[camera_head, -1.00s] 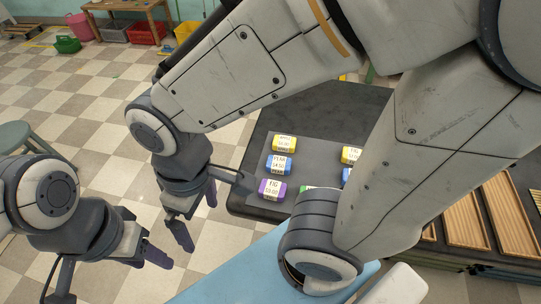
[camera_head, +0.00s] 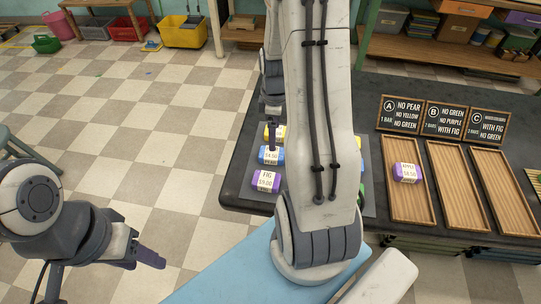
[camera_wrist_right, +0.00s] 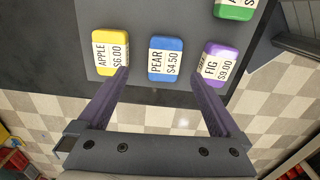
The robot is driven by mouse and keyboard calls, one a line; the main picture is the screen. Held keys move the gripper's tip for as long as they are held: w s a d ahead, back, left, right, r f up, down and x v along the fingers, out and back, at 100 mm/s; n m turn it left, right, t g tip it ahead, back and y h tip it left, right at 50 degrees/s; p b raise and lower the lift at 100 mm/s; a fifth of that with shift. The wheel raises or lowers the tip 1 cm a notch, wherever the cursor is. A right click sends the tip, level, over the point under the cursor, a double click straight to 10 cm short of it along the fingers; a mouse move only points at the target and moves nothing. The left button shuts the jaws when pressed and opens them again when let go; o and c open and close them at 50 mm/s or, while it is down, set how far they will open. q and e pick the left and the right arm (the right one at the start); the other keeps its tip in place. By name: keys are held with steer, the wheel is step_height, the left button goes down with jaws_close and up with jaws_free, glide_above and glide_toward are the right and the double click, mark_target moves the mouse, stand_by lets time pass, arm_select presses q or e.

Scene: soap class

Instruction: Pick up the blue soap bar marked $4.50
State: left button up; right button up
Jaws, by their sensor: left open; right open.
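The blue soap bar (camera_head: 270,155), labelled PEAR $4.50, lies on a grey mat in the head view, between a yellow bar and a purple bar. In the right wrist view the blue bar (camera_wrist_right: 165,58) lies just ahead of my open right gripper (camera_wrist_right: 164,82), lined up with the gap between the fingers. Nothing is held there. In the head view one finger of my right gripper (camera_head: 272,135) shows above the mat, close to the yellow and blue bars. My left gripper (camera_head: 146,259) is open and empty at the lower left, over the floor.
The yellow APPLE $6.00 bar (camera_wrist_right: 110,50) and purple FIG $9.00 bar (camera_wrist_right: 217,65) flank the blue one; a green bar (camera_wrist_right: 235,8) lies beyond. A purple bar (camera_head: 407,172) sits in the left wooden tray (camera_head: 408,211). My right arm hides part of the mat.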

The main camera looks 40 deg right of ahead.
mark_target(272, 153)
step_height(272, 153, down, 3)
steer(key=shift+a, duration=0.1)
steer(key=f, duration=0.2)
steer(key=a+f, duration=0.1)
steer(key=f, duration=0.1)
steer(key=shift+s+f, duration=0.1)
steer(key=shift+f, duration=0.05)
steer(key=shift+d+f, duration=0.1)
steer(key=shift+f, duration=0.3)
steer(key=c, duration=1.5)
steer(key=shift+r, duration=0.1)
